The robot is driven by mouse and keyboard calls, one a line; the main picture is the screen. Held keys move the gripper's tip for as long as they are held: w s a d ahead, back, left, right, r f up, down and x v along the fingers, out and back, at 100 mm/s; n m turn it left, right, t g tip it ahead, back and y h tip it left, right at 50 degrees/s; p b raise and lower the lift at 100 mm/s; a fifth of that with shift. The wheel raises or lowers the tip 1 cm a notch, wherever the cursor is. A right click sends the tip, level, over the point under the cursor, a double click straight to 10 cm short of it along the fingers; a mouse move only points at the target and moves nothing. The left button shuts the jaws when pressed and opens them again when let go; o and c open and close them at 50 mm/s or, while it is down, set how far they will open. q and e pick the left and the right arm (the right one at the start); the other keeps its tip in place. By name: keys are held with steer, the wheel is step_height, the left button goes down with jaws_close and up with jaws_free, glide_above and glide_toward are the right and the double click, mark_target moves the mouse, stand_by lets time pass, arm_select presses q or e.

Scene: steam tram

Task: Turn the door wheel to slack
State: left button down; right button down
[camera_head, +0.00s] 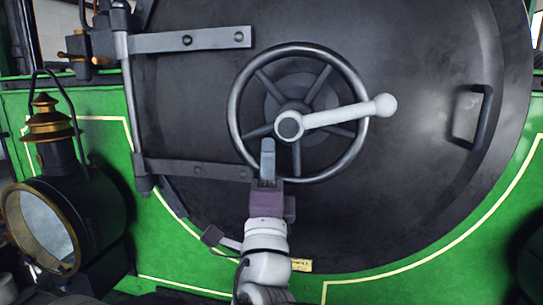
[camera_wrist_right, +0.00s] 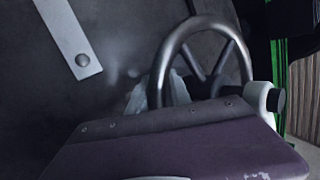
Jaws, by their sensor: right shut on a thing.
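The door wheel (camera_head: 234,112) is a dark metal ring with several spokes, in the middle of the round smokebox door (camera_head: 420,60). A pale lever handle (camera_head: 340,116) with a white ball end crosses the wheel from its hub and points right, slightly up. My right gripper (camera_head: 268,158) reaches up from below and is shut on the wheel's rim at the lower left. In the right wrist view the wheel (camera_wrist_right: 163,60) passes between pale fingertips (camera_wrist_right: 158,92), partly hidden by the gripper body. My left gripper is not in view.
Two flat hinge straps (camera_head: 195,40) cross the door's left side. A grab handle (camera_head: 480,115) sits at its right. A brass-topped lamp (camera_head: 85,205) stands at lower left, beside the green front plate (camera_head: 185,270).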

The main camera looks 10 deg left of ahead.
steer(key=shift+r, duration=0.25)
steer(key=c, duration=1.3)
jaws_free()
steer(key=shift+o, duration=0.2)
steer(key=shift+s, duration=0.1)
steer(key=shift+f, duration=0.1)
steer(key=b+v, duration=0.4)
steer(key=v, duration=0.5)
